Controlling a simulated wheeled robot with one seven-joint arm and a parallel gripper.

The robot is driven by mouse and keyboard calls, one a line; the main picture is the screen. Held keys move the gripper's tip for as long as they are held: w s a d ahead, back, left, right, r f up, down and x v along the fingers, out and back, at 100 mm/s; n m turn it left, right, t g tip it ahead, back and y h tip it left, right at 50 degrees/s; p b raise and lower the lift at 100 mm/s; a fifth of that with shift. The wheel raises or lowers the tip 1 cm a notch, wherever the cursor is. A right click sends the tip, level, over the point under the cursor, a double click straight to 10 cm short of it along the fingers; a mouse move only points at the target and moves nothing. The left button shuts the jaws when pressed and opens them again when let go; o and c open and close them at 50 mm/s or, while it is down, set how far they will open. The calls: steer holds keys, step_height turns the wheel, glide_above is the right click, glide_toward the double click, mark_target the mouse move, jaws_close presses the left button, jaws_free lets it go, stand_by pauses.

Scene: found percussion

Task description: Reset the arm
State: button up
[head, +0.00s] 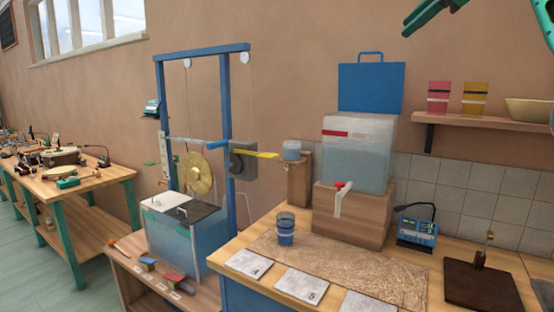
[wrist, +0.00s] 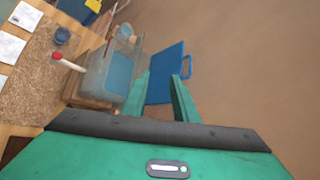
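My green gripper (head: 428,16) is raised at the top right of the head view, high above the bench and partly cut off by the picture edge. In the wrist view the two green fingers of my gripper (wrist: 160,84) stand apart with nothing between them. A blue case-like panel with a handle (head: 371,86) is behind the water tank; in the wrist view the blue panel (wrist: 166,68) shows beyond the fingers. No contact shows between my gripper and any object.
A clear water tank (head: 355,150) with a red tap stands on a wooden block (head: 350,213). A blue frame (head: 158,100) with a brass disc stands left. Air around my gripper looks clear.

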steer(key=s+a+f+n+g+h, duration=0.2)
steer(key=f+n, duration=0.1)
steer(key=f, duration=0.7)
steer(key=s+a+f+n+g+h, duration=0.1)
steer(key=a+f+n+g+h, duration=0.15)
steer(key=f, duration=0.75)
steer(key=s+d+f+n+g+h, duration=0.15)
steer(key=s+d+f, duration=0.35)
steer(key=s+f, duration=0.6)
steer(key=s+d+f+n+g, duration=0.25)
steer(key=s+d+f, duration=0.25)
steer(key=s+f, duration=0.65)
steer(key=s+f+n+g+y, duration=0.1)
steer(key=s+f+n, duration=0.3)
steer(key=s+f, duration=1.3)
steer(key=s+g, duration=0.1)
steer(key=s, duration=0.2)
steer(key=shift+s+y, duration=0.3)
steer(key=shift+s, duration=0.1)
steer(key=shift+a+g, duration=0.1)
steer(key=shift+g, duration=0.15)
